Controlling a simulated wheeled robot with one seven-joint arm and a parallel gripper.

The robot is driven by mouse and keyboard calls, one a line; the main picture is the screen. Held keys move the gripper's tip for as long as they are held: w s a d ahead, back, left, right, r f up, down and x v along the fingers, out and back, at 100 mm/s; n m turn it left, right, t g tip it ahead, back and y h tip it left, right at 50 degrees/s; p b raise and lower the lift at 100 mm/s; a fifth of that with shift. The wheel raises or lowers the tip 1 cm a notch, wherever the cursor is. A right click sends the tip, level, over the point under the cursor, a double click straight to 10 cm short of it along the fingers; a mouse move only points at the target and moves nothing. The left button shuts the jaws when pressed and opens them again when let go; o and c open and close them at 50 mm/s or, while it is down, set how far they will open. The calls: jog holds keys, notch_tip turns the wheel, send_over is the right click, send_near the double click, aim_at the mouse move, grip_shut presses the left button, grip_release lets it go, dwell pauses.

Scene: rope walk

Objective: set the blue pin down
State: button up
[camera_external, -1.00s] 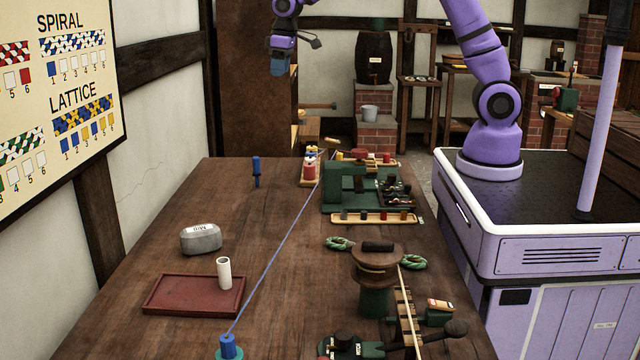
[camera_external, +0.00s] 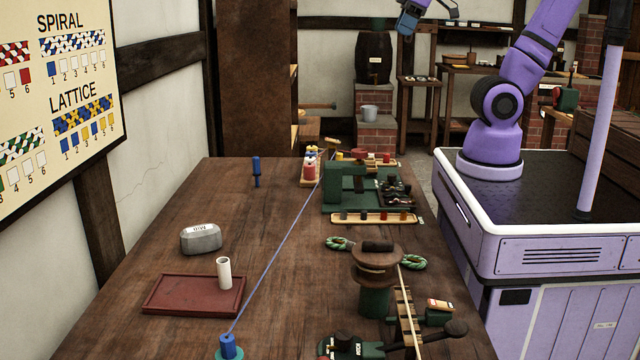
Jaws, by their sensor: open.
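The blue pin (camera_external: 256,171) stands upright on the dark wooden table (camera_external: 190,225), toward its far left part. Nothing touches it. My gripper (camera_external: 404,28) is high at the top of the picture, right of the pin and well away from it. It is open and apart from everything on the table. Part of my gripper and arm is cut off by the top edge.
A blue line runs from a blue peg (camera_external: 228,345) at the front to the far end. Green fixtures (camera_external: 345,190) fill the right side. Table around the pin is clear.

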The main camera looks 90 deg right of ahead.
jog(key=s+f, duration=0.2)
jog(key=s, duration=0.4)
jog(key=shift+s+a+t, duration=0.2)
jog(key=shift+a+t, duration=0.1)
jog(key=shift+a, duration=0.15)
dwell(0.6)
